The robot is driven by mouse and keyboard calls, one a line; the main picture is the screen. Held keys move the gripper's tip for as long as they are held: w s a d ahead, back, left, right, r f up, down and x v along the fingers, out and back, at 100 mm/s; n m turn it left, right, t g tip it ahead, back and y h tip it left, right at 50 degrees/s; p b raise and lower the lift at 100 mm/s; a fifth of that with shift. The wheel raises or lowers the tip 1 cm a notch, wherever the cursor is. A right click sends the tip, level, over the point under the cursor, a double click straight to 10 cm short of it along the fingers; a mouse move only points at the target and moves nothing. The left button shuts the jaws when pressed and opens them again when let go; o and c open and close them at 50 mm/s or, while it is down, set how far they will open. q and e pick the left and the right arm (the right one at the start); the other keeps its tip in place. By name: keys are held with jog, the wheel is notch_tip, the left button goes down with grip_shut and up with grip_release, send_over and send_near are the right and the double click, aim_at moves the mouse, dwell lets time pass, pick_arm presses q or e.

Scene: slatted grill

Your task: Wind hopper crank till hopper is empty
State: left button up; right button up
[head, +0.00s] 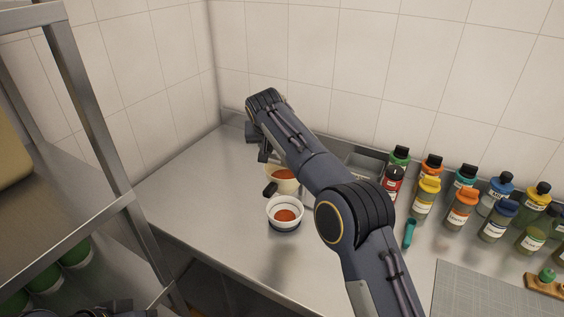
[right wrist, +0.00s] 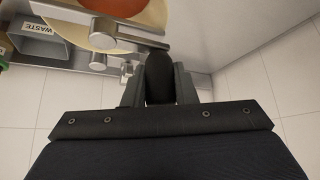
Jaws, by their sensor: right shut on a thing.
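The hopper (head: 283,184) is a cream bowl at the back of the steel counter, partly hidden by my right arm. Orange-red contents (head: 284,174) show inside it, and the hopper also shows at the top of the right wrist view (right wrist: 143,28). My right gripper (right wrist: 160,88) is shut on the black crank knob (right wrist: 160,70), beside the hopper's metal parts. In the head view the right gripper (head: 263,152) is left of the hopper, and its grip is hard to see. A white bowl (head: 285,226) with orange-red contents stands in front of the hopper. My left gripper is not clearly visible.
Several colour-capped bottles (head: 462,208) stand on the right, with a teal-handled tool (head: 409,233) near them. A grey bin labelled WASTE (right wrist: 45,48) is near the hopper. A metal shelf (head: 92,115) rises on the left. Counter left of the white bowl is clear.

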jog(key=shift+w+d, duration=0.4)
jog(key=shift+w, duration=0.1)
jog(key=shift+w+d, duration=0.4)
jog(key=shift+w+d, duration=0.35)
jog(key=shift+d, duration=0.3)
